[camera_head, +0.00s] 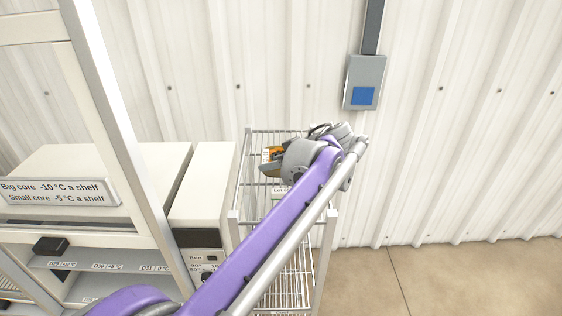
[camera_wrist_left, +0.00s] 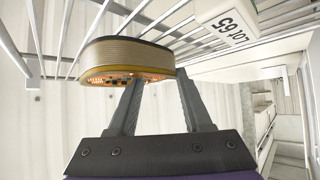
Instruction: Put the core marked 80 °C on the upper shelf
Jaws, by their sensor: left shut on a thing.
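My left gripper (camera_head: 268,166) is at the wire rack, shut on a core. The core (camera_head: 273,152) shows as a small orange and dark piece beside the jaws, partly hidden by my wrist. In the left wrist view the core (camera_wrist_left: 125,50) is a rounded, tan-banded ring with a coppery underside, between the fingertips (camera_wrist_left: 155,78). It lies close to the shelf wires; I cannot tell whether it touches them. No temperature mark on it is readable. The rack's upper shelf (camera_head: 262,139) is partly covered by my arm. My right gripper is not in view.
A white tag reading LOT 65 (camera_wrist_left: 225,20) hangs by the wires. Left of the rack stands a pale cabinet (camera_head: 203,200) with a Run panel. A sign (camera_head: 57,191) gives core temperatures per shelf. A grey wall box (camera_head: 364,82) is above right. The floor at right is clear.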

